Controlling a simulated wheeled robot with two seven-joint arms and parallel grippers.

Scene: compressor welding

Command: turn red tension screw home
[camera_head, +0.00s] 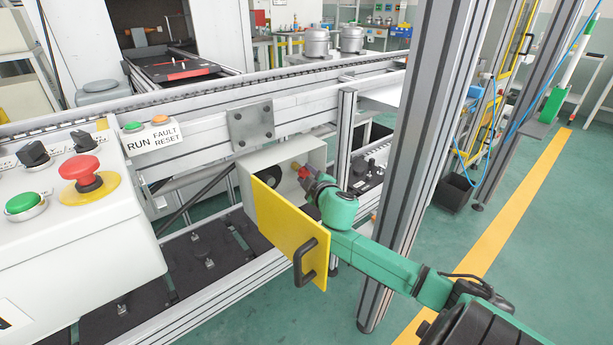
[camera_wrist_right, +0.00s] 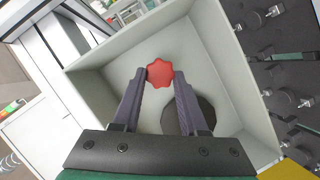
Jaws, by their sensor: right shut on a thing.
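The red tension screw (camera_wrist_right: 160,73) is a lobed red knob inside an open grey box (camera_head: 262,159). In the right wrist view it sits between the fingertips of my right gripper (camera_wrist_right: 160,78), which is shut on it. In the head view the knob (camera_head: 304,172) shows as a small red spot by the right gripper (camera_head: 309,178), at the box's opening. The box's yellow door (camera_head: 290,232) with a black handle stands open. My left gripper is in neither view.
A dark round part (camera_wrist_right: 188,115) lies inside the box below the knob. A control panel with an emergency stop button (camera_head: 80,172) is at the left. An aluminium post (camera_head: 415,130) stands just right of the box, close to my right arm.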

